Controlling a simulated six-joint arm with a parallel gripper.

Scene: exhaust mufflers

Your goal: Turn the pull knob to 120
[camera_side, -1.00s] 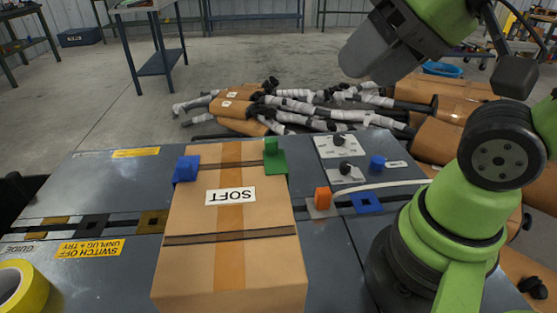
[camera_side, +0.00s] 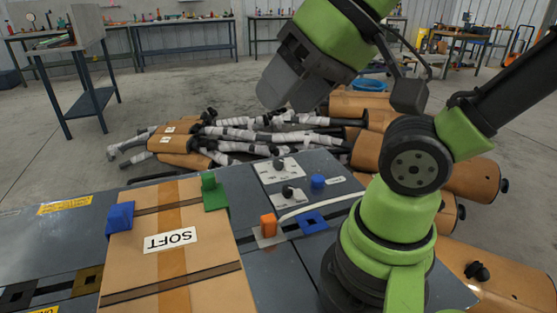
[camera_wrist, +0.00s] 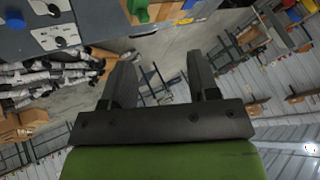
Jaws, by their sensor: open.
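Two dark knobs sit on pale plates at the back of the grey bench: a far knob (camera_side: 278,164) and a near knob (camera_side: 287,191). The wrist view also shows the far knob (camera_wrist: 62,41) and the near knob (camera_wrist: 53,9). A blue knob (camera_side: 317,181) stands to their right in the side view. The pictures do not show which one is the pull knob, and any dial marks are too small to read. My gripper (camera_wrist: 160,58) is open and empty, its two dark fingers apart. It is raised above the bench, clear of the knobs.
A cardboard box labelled SOFT (camera_side: 170,240) lies on the bench, between a blue block (camera_side: 120,217) and a green block (camera_side: 212,191). An orange block (camera_side: 268,225) and a blue square (camera_side: 312,222) are near the knobs. Wrapped mufflers (camera_side: 240,138) lie on the floor behind.

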